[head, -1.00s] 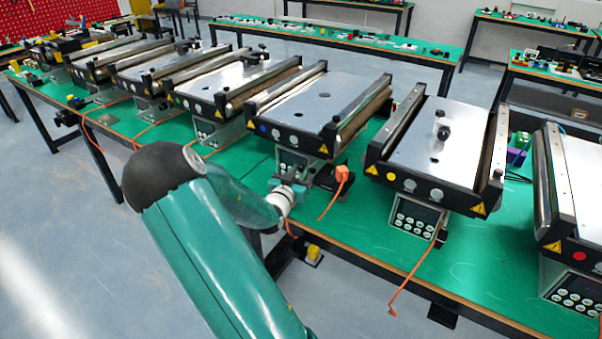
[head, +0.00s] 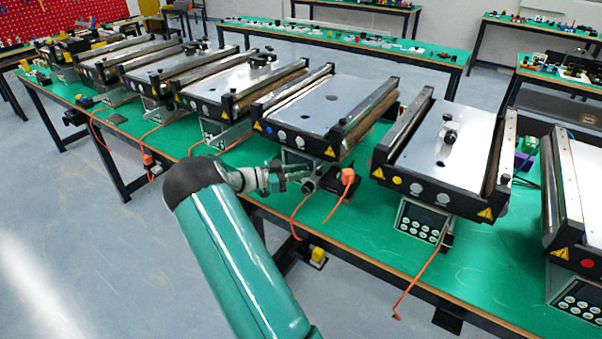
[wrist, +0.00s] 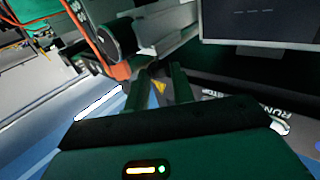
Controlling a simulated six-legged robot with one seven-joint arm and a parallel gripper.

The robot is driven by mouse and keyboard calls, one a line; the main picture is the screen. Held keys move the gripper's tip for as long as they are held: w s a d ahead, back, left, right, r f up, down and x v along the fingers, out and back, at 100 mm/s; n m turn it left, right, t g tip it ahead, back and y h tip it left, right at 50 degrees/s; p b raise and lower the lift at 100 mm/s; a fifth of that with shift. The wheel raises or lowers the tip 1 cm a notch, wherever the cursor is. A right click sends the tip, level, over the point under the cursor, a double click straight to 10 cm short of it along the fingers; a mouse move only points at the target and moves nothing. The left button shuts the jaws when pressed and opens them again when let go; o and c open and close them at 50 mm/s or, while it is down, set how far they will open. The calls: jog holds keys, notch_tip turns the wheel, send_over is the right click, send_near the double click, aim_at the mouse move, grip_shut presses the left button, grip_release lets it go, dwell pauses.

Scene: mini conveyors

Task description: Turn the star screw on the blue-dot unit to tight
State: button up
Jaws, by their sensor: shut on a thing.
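The blue-dot unit (head: 325,104) is the mini conveyor at centre in the head view, with a blue dot (head: 262,127) on its black front rail. My gripper (head: 300,177) is under that front rail, in front of the unit's stand. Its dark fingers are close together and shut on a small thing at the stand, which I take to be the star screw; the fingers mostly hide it. The screw's tightness cannot be seen.
An orange plug (head: 347,176) with a cable hangs close to the right of my gripper. A round black part (wrist: 115,38) shows close by in the wrist view. The yellow-dot conveyor (head: 440,150) stands to the right. The green table's front edge (head: 372,258) runs below.

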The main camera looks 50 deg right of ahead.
jog(key=shift+w+d+m+g+y, duration=0.1)
jog(key=shift+d+m+g+y, duration=0.05)
jog(key=shift+m+g+y, duration=0.9)
jog(key=shift+w+d+m+g+y, duration=0.1)
jog(key=shift+d+m+g+y, duration=0.1)
jog(key=shift+m+g+y, duration=0.8)
jog(key=shift+w+d+m+g+y, duration=0.15)
jog(key=shift+m+g+y, duration=0.6)
jog(key=shift+y, duration=0.6)
jog(key=shift+s+r, duration=0.1)
jog(key=o, duration=1)
jog(key=shift+s, duration=0.1)
jog(key=shift+w, duration=0.25)
